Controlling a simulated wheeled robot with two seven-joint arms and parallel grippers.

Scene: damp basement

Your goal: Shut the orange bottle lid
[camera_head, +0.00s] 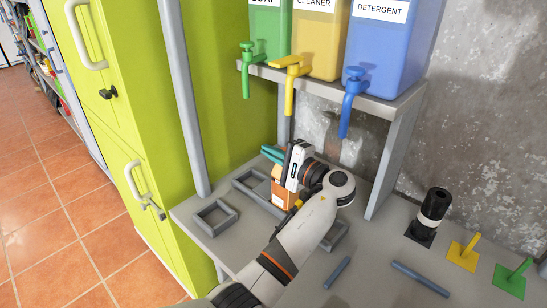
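An orange bottle (280,197) with a pale label stands on the grey bench, in or beside a dark square frame. My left gripper (273,153) is over its top. The gripper body and wrist hide the bottle's upper part and right side, so I cannot see the lid or whether it is shut. Teal finger-like tips point left above the bottle. I cannot tell whether they are apart or touch anything. My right gripper is not in view.
Green (268,28), yellow (316,45) and blue (384,45) tap containers stand on a raised shelf (377,101) behind. A lime cabinet (140,120) borders the left. A black-and-white cylinder (432,212), a yellow stand (462,254) and a green stand (510,282) occupy the right.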

